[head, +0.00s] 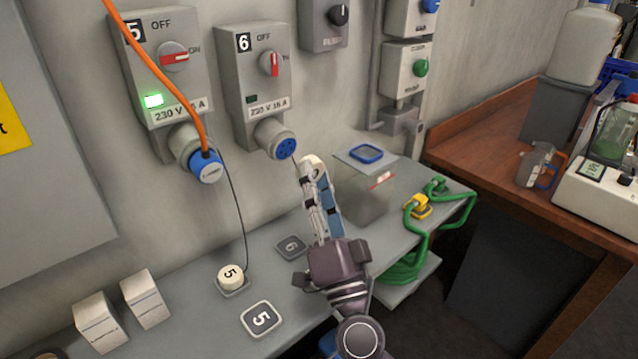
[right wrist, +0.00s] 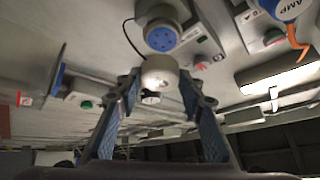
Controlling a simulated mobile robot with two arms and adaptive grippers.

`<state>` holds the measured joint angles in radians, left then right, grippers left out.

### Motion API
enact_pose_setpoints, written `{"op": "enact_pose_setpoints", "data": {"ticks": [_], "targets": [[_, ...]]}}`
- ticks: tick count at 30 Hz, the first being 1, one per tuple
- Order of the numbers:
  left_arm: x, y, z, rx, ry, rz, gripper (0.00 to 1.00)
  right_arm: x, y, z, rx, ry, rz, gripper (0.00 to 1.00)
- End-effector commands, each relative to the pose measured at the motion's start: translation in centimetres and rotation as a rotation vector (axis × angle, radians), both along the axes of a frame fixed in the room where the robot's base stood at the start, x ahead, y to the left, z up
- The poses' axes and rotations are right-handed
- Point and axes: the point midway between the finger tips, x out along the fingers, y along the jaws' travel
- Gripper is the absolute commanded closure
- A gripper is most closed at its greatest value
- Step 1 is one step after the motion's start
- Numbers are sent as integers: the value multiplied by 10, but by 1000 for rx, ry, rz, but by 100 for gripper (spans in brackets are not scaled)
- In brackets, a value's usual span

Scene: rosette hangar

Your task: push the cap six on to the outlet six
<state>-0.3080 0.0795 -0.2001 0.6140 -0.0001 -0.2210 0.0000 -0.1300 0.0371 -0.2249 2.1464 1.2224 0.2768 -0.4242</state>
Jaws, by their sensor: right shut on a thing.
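Outlet six (head: 287,148) is a round socket with a blue face, under the grey box marked 6 (head: 243,43). In the right wrist view the blue face (right wrist: 161,38) is bare, just beyond the cap. My right gripper (head: 313,172) is shut on cap six, a small white round cap (right wrist: 160,72) between the fingertips. A gap shows between cap and outlet. My left gripper is not in view.
Outlet five (head: 205,167) has a blue plug with an orange cable. Cap five (head: 231,276) rests on the grey shelf. A square marked 6 (head: 291,247) is empty. A clear box (head: 362,205) stands right of my gripper, with green cable (head: 425,235) beyond.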

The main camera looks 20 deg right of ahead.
Motion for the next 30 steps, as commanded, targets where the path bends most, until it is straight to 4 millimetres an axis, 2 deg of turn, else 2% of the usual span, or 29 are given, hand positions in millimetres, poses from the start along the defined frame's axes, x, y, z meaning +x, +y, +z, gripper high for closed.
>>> {"op": "enact_pose_setpoints", "data": {"ticks": [9,15,30], "targets": [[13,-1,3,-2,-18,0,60,28,10,6,2,-1,0,85],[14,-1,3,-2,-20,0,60,40,15,8,2,0,1,85],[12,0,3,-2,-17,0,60,45,16,9,1,1,2,85]]}}
